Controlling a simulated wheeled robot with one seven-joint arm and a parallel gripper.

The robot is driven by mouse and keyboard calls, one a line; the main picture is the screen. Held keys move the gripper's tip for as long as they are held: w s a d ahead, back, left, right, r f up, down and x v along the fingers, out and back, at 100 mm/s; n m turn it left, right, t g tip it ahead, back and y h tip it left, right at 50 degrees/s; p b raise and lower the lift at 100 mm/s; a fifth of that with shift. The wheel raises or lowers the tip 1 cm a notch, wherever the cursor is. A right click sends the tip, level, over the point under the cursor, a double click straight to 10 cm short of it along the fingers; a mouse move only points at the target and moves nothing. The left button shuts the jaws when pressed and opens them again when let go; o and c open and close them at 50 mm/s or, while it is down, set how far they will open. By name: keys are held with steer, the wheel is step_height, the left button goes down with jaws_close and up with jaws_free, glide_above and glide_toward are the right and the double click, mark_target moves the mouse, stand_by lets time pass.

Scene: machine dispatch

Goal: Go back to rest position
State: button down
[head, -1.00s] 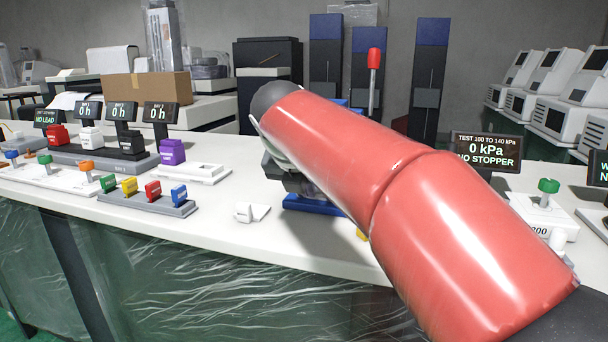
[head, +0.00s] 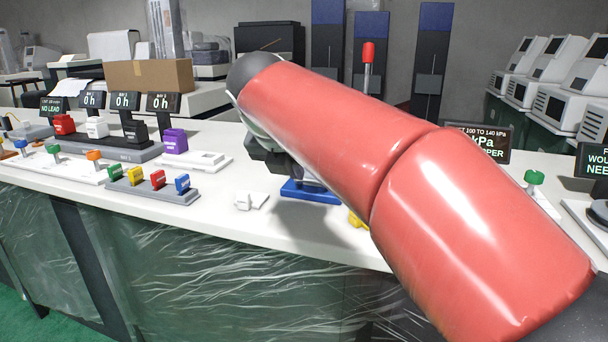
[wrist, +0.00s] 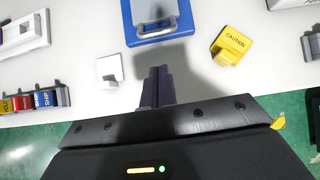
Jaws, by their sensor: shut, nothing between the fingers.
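My gripper (wrist: 158,86) shows in the wrist view with its two dark fingers together and nothing between them. It points down over the front part of the white bench (wrist: 200,75). A blue-framed clipboard-like item (wrist: 167,38) lies just beyond the fingertips, a small white stand (wrist: 110,70) is to their left, and a yellow caution block (wrist: 230,45) is to their right. In the head view my red arm reaches across the bench and hides the fingers. The blue item (head: 310,191) shows partly below the arm.
A grey rack (head: 150,187) with several coloured blocks stands at the bench's left front, with a purple block (head: 174,140) behind. Displays stand along the back left. A green-knobbed device (head: 535,180) and displays are at the right. The floor in front (head: 20,300) is clear.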

steer(key=v, duration=0.6)
steer(key=s+d+f+m, duration=0.5)
steer(key=d+f+m, duration=0.1)
steer(key=d+m, duration=0.25)
steer(key=s+d+f+m+g+y, duration=0.1)
steer(key=s+d+f+m, duration=0.3)
steer(key=s+f+m, duration=0.3)
steer(key=s+d+f+m+y, duration=0.1)
steer(key=s+d+f+m, duration=0.4)
steer(key=s+f+m, duration=0.3)
step_height(320, 180, down, 4)
steer(key=m, duration=0.9)
steer(key=shift+f+g, duration=0.2)
steer(key=shift+g, duration=0.2)
steer(key=shift+s+d, duration=0.1)
